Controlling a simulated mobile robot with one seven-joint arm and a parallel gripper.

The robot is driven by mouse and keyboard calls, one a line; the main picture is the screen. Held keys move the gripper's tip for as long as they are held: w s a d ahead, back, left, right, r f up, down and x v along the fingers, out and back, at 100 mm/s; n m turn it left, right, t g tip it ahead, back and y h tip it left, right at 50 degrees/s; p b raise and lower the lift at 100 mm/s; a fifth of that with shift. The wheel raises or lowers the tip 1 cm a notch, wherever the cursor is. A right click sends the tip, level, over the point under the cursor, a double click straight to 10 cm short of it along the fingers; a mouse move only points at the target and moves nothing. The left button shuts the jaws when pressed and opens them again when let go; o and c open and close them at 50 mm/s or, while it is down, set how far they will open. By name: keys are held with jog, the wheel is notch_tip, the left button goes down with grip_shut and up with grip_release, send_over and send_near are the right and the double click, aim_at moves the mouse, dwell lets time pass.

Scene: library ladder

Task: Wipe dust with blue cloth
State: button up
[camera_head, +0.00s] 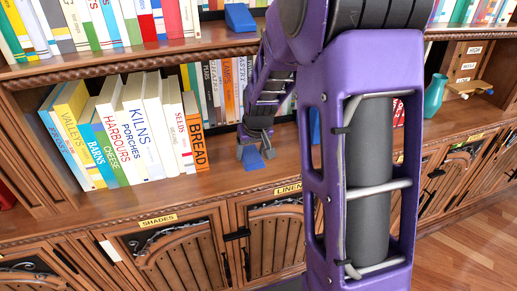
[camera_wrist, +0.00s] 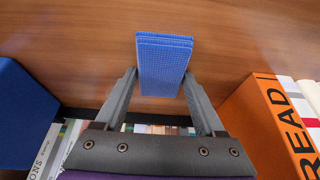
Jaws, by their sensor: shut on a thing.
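My gripper (camera_head: 252,146) is at the wooden middle shelf (camera_head: 281,163), right of the orange BREAD book (camera_head: 196,131). It is shut on a folded blue cloth (camera_head: 253,160), which is at the shelf's surface. In the wrist view the cloth (camera_wrist: 163,65) sits between the two grey fingers of my gripper (camera_wrist: 158,85), its folded layers showing at the top edge. Whether it presses on the wood I cannot tell. I cannot make out distinct dust on the wood around it.
The BREAD book (camera_wrist: 275,122) stands close on one side in the wrist view, and a blue block (camera_wrist: 28,115) on the other. More books (camera_head: 231,90) stand behind. A teal vase (camera_head: 435,96) is farther right. My arm hides part of the shelf.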

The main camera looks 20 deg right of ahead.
aim_at(239, 163)
jog(key=shift+a+f, duration=0.1)
jog(key=shift+a, duration=1.8)
jog(key=shift+r+p, duration=2.2)
jog(key=shift+r, duration=0.85)
jog(key=shift+r+p, duration=1)
jog(key=shift+r, duration=0.6)
jog(key=shift+w+r, duration=0.1)
